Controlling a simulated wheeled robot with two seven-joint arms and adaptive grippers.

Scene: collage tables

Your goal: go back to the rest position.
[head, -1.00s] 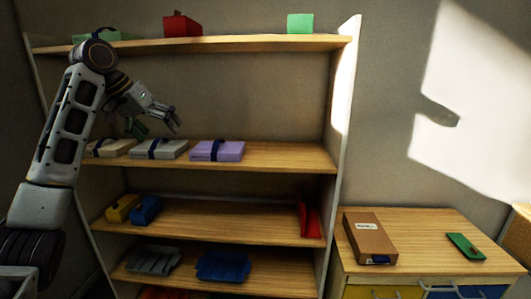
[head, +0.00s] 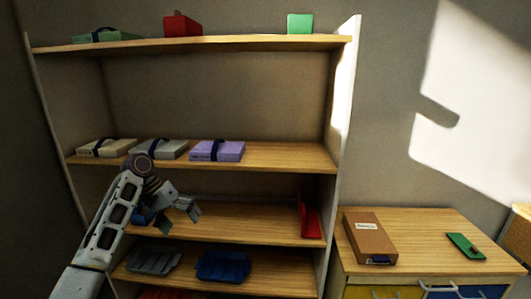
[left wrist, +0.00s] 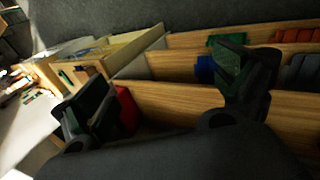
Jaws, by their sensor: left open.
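My left gripper (head: 190,212) is in front of the shelf unit's third board in the head view, its arm coming up from the lower left. It is open and empty, and hides part of a blue item (head: 143,217) on that board. In the left wrist view its two fingers (left wrist: 165,105) stand wide apart with shelf boards beyond them. My right gripper does not show.
The shelf unit (head: 240,233) holds wrapped parcels, including a purple one (head: 217,151), with blue and grey bins below. A red item (head: 308,213) stands at right. A cabinet (head: 430,225) carries a brown box (head: 369,238) and green piece (head: 465,246).

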